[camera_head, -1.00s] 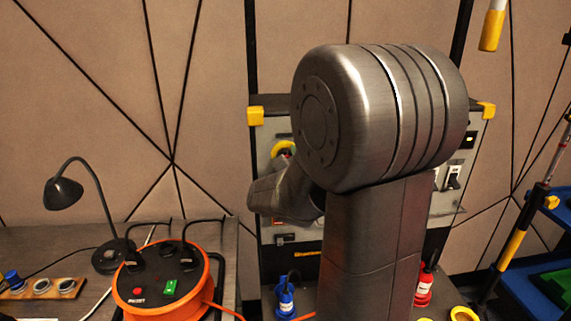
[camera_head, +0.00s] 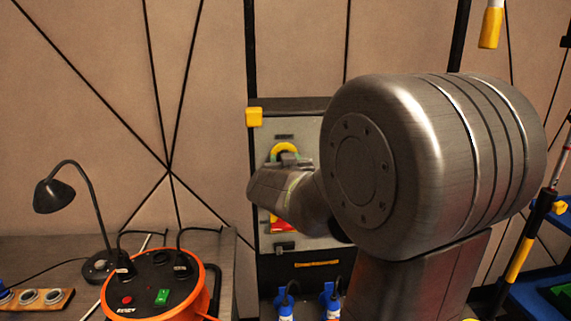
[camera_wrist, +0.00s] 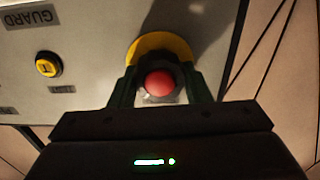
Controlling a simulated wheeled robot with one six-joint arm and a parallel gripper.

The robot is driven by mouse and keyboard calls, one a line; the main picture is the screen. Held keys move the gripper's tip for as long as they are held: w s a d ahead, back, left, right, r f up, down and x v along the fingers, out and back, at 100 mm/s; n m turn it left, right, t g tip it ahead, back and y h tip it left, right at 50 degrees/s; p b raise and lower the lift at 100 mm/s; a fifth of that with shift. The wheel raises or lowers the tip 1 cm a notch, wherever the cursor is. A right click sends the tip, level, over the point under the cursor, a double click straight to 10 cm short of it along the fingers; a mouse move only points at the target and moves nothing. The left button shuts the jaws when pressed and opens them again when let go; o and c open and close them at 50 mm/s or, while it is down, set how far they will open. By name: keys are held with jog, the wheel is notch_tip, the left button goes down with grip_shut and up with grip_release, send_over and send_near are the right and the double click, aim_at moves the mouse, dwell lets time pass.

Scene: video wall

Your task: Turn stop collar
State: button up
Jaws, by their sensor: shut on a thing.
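The stop with a round red button (camera_wrist: 159,83) is in the middle of the wrist view. A yellow collar-like ring (camera_wrist: 160,43) shows as an arc behind and above the button there. My gripper (camera_wrist: 160,86) has one dark green finger on each side of the button, shut on the stop collar. The finger contacts and the lower part of the collar are hidden. In the head view the yellow ring (camera_head: 284,148) shows on the upright panel (camera_head: 310,247), partly covered by my arm.
In the wrist view a yellow round knob (camera_wrist: 48,64) and a "GUARD" label (camera_wrist: 32,17) sit left on the panel. In the head view an orange cable reel (camera_head: 157,285) and a black lamp (camera_head: 70,195) stand on the left bench. Blue plugs (camera_head: 285,307) are below the panel.

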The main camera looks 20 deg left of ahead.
jog(key=shift+r, duration=0.1)
dwell(0.3)
jog(key=o, duration=1)
jog(key=v, duration=1.3)
jog(key=shift+s+p, duration=0.4)
jog(key=shift+p, duration=0.05)
jog(key=shift+w+d, duration=0.1)
jog(key=shift+w, duration=0.05)
jog(key=b+x, duration=0.1)
jog(key=x, duration=1.2)
jog(key=shift+w, duration=0.3)
jog(key=shift+s, duration=0.1)
